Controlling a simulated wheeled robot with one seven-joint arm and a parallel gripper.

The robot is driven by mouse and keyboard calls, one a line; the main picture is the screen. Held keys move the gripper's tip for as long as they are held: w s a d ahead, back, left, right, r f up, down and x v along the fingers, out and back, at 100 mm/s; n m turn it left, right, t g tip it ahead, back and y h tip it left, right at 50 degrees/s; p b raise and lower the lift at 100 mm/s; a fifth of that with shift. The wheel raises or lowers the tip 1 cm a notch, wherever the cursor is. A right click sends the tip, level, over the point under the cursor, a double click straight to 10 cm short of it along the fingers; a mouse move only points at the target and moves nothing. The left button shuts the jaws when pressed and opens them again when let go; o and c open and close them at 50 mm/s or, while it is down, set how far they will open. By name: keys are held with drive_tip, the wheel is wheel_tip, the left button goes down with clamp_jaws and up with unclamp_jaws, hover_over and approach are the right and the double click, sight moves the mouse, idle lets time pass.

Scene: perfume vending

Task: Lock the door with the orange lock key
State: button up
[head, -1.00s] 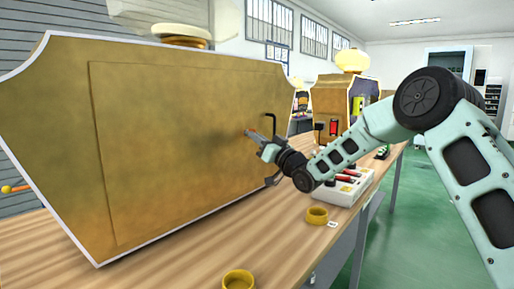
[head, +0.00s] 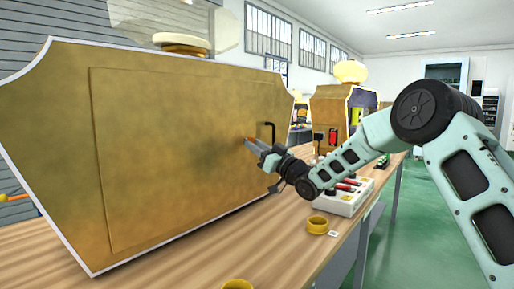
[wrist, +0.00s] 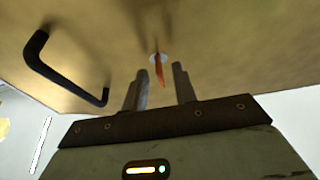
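The orange lock key (wrist: 160,72) sits in a pale round lock (wrist: 156,58) on the brown-gold door panel (head: 160,150). In the head view only a small orange bit of the key (head: 250,138) shows, at my gripper's tip. My gripper (head: 257,149) points at the door from the right. In the wrist view my gripper (wrist: 160,69) has its two fingers apart, one on each side of the key, with a gap on both sides. The key looks narrow and roughly upright in that view. Whether the lock is engaged cannot be told.
A black door handle (wrist: 65,68) is left of the fingers in the wrist view; it also shows in the head view (head: 271,133). A yellow ring (head: 317,224) and a white box with red parts (head: 343,197) stand on the wooden table (head: 170,265). Another cabinet (head: 330,107) stands behind.

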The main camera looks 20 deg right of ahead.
drive_tip(key=p+v, duration=0.1)
drive_tip(key=v, duration=1.6)
drive_tip(key=shift+d, duration=0.2)
drive_tip(key=shift+s+f, duration=0.1)
drive_tip(key=shift+s, duration=0.05)
